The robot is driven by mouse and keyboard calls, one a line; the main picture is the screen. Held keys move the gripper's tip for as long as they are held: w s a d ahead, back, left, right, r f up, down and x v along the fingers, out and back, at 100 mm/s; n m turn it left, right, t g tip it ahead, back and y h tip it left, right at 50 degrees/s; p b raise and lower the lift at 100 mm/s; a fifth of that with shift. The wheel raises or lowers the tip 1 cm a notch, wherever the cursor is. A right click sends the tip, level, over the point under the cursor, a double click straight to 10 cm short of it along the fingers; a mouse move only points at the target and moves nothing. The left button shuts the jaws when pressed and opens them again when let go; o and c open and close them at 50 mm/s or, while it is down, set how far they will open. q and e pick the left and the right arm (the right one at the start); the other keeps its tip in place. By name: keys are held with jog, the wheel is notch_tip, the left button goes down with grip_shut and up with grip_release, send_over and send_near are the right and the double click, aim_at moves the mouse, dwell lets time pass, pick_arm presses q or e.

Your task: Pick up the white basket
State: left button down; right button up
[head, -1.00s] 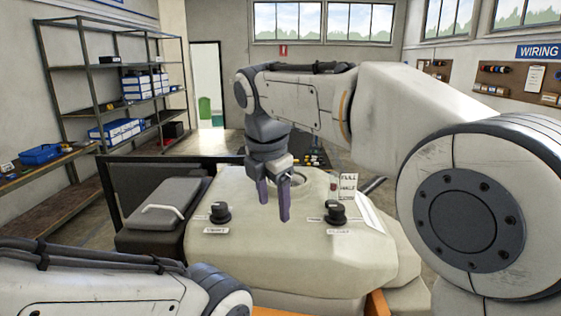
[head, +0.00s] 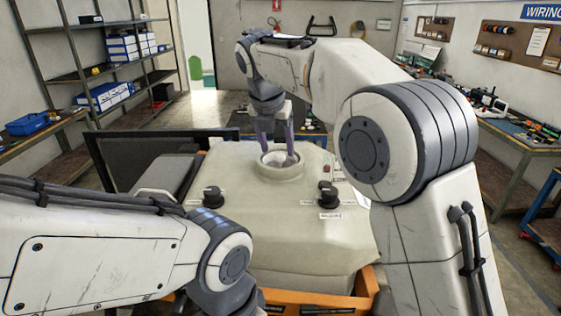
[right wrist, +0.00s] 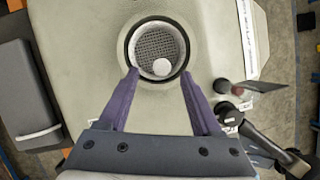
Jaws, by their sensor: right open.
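The white basket (right wrist: 159,46) sits inside the round neck of the tank. In the right wrist view it shows a mesh bottom, a pale rim and a small white round thing lying in it. In the head view the basket (head: 277,158) shows as a pale inside within the raised ring. My right gripper (right wrist: 160,73) is open and empty, its purple fingers spread at the near side of the opening. In the head view the right gripper (head: 277,152) points down over the ring. My left gripper is out of view; only its arm shows at lower left.
The pale tank (head: 300,225) carries black knobs (head: 213,196) and (head: 329,196) in front of the opening. A dark grey box (head: 168,177) stands at its left. Shelves (head: 120,60) are at the left, a workbench (head: 515,145) at the right.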

aim_at(280, 154)
jog(key=shift+p+x, duration=0.3)
jog(key=shift+x, duration=1.2)
jog(key=shift+w+d, duration=0.1)
grip_shut()
jog(key=shift+r, duration=0.1)
